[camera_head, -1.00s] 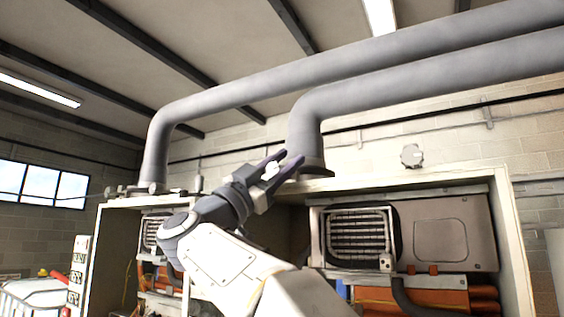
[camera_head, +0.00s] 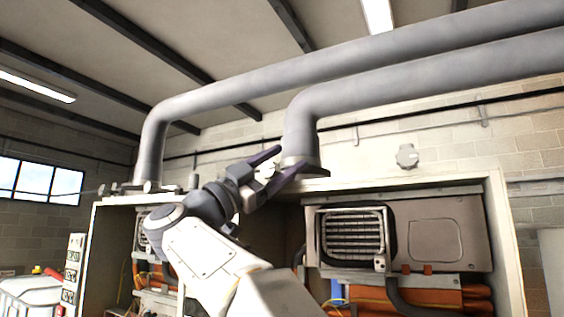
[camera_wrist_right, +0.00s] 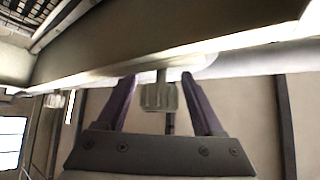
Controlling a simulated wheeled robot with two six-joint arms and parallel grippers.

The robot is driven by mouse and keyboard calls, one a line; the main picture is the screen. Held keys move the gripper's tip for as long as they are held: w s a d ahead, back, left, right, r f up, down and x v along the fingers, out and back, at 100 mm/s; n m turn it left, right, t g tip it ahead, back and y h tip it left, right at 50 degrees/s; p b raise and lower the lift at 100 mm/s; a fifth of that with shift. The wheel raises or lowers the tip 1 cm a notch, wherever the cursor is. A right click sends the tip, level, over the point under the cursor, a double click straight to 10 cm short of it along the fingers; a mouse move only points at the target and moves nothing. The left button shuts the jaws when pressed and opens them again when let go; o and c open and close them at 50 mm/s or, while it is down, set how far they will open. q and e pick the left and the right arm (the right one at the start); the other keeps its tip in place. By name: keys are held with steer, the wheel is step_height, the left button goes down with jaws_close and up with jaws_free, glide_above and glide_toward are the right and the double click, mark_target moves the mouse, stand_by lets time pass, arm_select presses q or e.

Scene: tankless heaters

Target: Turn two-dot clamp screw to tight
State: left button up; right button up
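A ridged grey knob on a short stem, likely a clamp screw (camera_wrist_right: 158,96), hangs between the fingers of my right gripper (camera_wrist_right: 163,92) in the right wrist view. A gap shows on each side of it, so the fingers look open around it without gripping. In the head view my right gripper (camera_head: 302,158) is open, its purple fingers spread beside the base collar of the nearer pipe. A pale knob (camera_head: 265,170) shows between them. Another round knob (camera_head: 407,157) sits farther right against the wall. No dot marks can be made out. My left gripper is not in view.
Two thick grey pipes (camera_head: 350,90) rise from the cabinet top and run right. The open cabinet (camera_head: 505,240) holds a grilled heater unit (camera_head: 352,236) and orange pipes (camera_head: 450,298). A white container (camera_head: 30,295) stands at lower left.

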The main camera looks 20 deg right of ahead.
mark_target(265, 174)
steer(key=b+v, duration=0.4)
steer(key=v, duration=0.6)
steer(key=shift+b, duration=0.35)
steer(key=shift+a+f, duration=0.1)
steer(key=shift+a, duration=0.1)
